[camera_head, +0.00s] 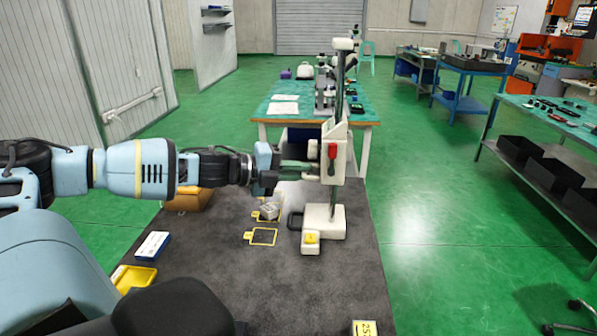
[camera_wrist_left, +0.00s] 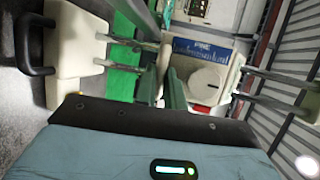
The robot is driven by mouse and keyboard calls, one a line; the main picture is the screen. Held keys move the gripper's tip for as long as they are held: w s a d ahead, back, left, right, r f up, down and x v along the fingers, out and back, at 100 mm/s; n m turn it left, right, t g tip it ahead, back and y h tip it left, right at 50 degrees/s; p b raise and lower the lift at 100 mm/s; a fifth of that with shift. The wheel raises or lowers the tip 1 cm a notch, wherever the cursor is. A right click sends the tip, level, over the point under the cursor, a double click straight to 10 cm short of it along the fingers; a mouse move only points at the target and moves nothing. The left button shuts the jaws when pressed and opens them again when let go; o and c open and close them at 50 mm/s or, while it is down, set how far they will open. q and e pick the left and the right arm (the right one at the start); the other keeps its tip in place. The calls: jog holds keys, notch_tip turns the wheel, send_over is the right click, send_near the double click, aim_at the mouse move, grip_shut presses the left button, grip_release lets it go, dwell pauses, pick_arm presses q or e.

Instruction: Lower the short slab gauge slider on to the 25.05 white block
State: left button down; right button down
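The slab gauge stands on the dark table, with a cream base (camera_head: 336,222) and an upright column (camera_head: 338,95). Its cream slider (camera_head: 326,165), with a red part, sits on the column well above the base. The wrist view shows the slider's dial face and blue label (camera_wrist_left: 203,52). A small white block with a yellow top (camera_head: 310,245) is at the front of the base; I cannot read its marking. My left gripper (camera_head: 312,170) reaches the slider's left side. Its green fingers (camera_wrist_left: 162,75) are close together at the slider's edge; their grip is unclear. My right gripper is out of view.
A black loop handle (camera_head: 294,221) projects left from the base. A grey block (camera_head: 269,210) and a yellow-outlined mark (camera_head: 262,237) lie left of it. A blue-white box (camera_head: 152,245) and yellow tray (camera_head: 134,278) are at left. A yellow-labelled block (camera_head: 364,328) is at the front edge.

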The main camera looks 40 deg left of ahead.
pick_arm(q)
notch_tip(320, 180, down, 7)
jog(key=shift+s+f, duration=0.1)
jog(key=shift+f, duration=0.05)
dwell(0.4)
jog(key=c, duration=1.5)
grip_release()
jog(key=shift+p, duration=0.3)
